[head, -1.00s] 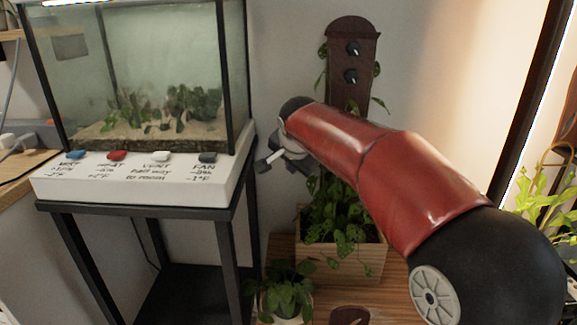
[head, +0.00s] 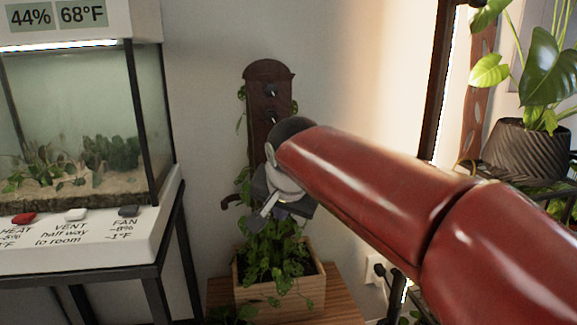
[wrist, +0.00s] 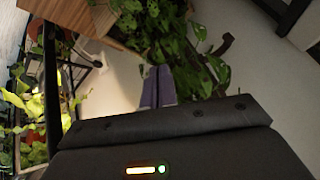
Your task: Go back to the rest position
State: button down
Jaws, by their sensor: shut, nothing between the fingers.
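My gripper (head: 268,212) is at the end of my red arm, in front of the planter in the head view. In the wrist view its two fingers (wrist: 158,86) lie together, shut with nothing between them. Behind it stands a wooden planter box (head: 283,292) with a leafy trailing plant (head: 265,262). My arm and gripper hide part of the post's lower end and of the plant.
A glass terrarium (head: 85,130) on a white base (head: 140,228) with labelled switches stands at left on a black stand. Its display (head: 55,15) reads 44% and 68°F. A large-leaved plant in a dark ribbed pot (head: 525,150) is at right.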

jog(key=s+d+f+n+h, duration=0.1)
jog(key=s+d+f, duration=0.5)
jog(key=s+d, duration=0.3)
jog(key=s+d+f+n+g, duration=0.1)
jog(key=s+d+f+n, duration=0.1)
jog(key=s+d+f, duration=0.5)
jog(key=s+d+p, duration=0.1)
jog(key=s+d, duration=0.2)
jog(key=s, duration=0.3)
jog(key=shift+s+d+g+h, duration=0.15)
jog(key=shift+d+g+h, duration=0.15)
jog(key=shift+h, duration=0.1)
